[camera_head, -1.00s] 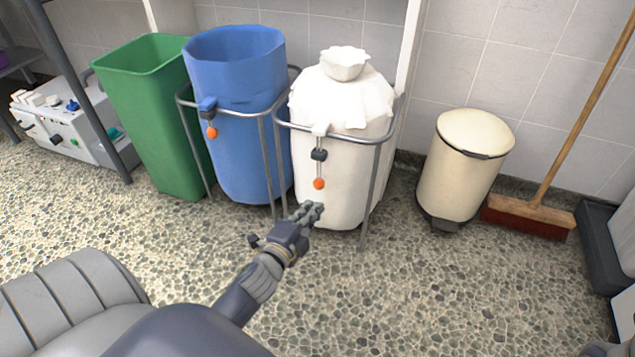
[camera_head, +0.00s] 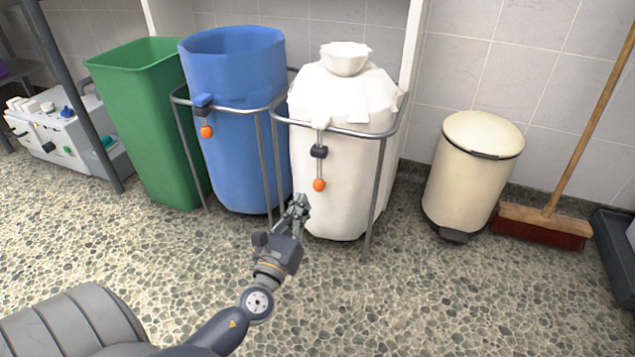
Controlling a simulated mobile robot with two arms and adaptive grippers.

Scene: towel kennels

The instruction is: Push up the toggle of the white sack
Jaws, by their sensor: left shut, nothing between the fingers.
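The white sack (camera_head: 345,95) hangs in a metal ring stand (camera_head: 383,150), its top gathered and folded over the ring. A cord hangs down its front, with a dark toggle (camera_head: 318,152) a little below the ring and an orange ball (camera_head: 319,184) at the cord's lower end. My left gripper (camera_head: 301,202) is shut and empty. In the picture its fingertips are just below and left of the orange ball, pointing up; I cannot tell how far in front of the sack they are. My right gripper is out of view.
A blue sack (camera_head: 236,90) with its own toggle and orange ball (camera_head: 206,132) stands close on the left, beside a green bin (camera_head: 150,110). A cream pedal bin (camera_head: 468,180) and a broom (camera_head: 540,228) stand right. The pebbled floor in front is clear.

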